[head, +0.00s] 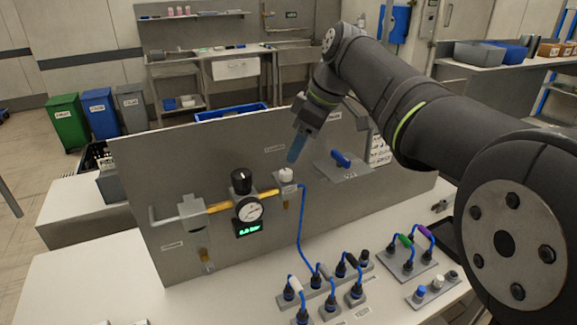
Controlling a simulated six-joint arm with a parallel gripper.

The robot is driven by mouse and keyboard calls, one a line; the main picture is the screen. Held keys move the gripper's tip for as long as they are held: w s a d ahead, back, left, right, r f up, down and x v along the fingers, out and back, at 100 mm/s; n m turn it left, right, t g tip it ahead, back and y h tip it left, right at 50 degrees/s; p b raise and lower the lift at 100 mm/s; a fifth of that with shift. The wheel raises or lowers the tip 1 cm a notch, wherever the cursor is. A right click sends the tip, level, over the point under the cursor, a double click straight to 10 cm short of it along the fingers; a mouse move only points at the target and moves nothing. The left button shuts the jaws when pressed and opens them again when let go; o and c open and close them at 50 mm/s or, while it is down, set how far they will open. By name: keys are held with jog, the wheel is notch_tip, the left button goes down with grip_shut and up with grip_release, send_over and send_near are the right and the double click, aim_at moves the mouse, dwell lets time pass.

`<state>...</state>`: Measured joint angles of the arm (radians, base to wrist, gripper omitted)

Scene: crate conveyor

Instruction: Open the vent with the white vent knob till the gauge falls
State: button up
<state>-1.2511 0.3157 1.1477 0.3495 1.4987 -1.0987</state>
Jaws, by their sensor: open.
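The white vent knob (286,174) sits on top of a small fitting at the right end of the brass pipe, in front of the grey upright panel (150,165). The round gauge (249,209) with a white dial is to its left. A green digital readout (248,228) below the dial ends in "bar"; its digits are too small to read surely. My gripper (295,153) has blue fingers pointing down, just above and slightly right of the white knob. It is open and empty, apart from the knob.
A black knob (240,181) stands above the gauge. A blue tube (301,225) runs down from the fitting to plug blocks on the bench. The bench's left front (90,285) is mostly clear.

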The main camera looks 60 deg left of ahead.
aim_at(286, 171)
jog(key=x, duration=0.6)
jog(key=shift+s+a+f, duration=0.1)
jog(key=shift+s+f, duration=0.05)
jog(key=shift+f, duration=0.15)
jog(key=c, duration=1)
